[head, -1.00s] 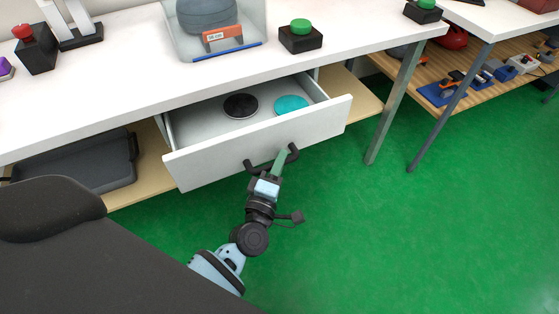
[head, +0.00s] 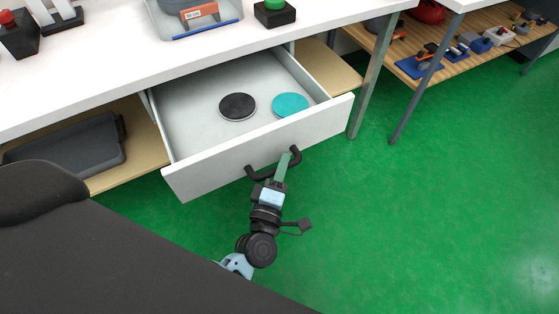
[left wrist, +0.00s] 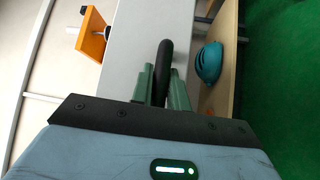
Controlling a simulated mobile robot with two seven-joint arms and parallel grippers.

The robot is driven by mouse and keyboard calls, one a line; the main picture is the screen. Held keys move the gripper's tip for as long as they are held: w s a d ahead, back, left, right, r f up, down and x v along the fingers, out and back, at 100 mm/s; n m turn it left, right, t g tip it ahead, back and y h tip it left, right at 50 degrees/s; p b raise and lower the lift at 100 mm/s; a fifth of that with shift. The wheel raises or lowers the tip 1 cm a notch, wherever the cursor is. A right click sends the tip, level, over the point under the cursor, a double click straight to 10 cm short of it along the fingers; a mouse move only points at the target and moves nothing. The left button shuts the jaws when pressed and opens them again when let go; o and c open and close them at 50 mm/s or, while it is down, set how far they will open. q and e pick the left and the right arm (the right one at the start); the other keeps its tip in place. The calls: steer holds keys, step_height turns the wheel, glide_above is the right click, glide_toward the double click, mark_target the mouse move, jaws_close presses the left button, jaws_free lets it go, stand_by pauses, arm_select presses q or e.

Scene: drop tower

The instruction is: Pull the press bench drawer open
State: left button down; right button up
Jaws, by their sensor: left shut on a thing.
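The white press bench drawer (head: 262,148) stands well out from under the bench top in the head view. A black disc (head: 238,107) and a teal disc (head: 290,104) lie inside it. A black bar handle (head: 262,174) is on its front. My left gripper (head: 281,166) is at the handle's right part. In the left wrist view, the green fingers of my left gripper (left wrist: 161,88) are shut on the black handle (left wrist: 164,60), one finger on each side. My right gripper is not in view.
A grey tray (head: 70,147) lies on the shelf left of the drawer. A bench leg (head: 375,85) stands to the right. Green floor (head: 420,220) is clear at front right.

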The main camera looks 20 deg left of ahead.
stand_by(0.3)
arm_select(q)
steer(key=c, duration=1.4)
jaws_free()
steer(key=shift+o, duration=0.2)
steer(key=shift+s, duration=0.1)
steer(key=s+f, duration=0.1)
steer(key=s, duration=0.6)
steer(key=shift+s+d, duration=0.3)
steer(key=shift+d, duration=0.15)
steer(key=shift+f, duration=0.1)
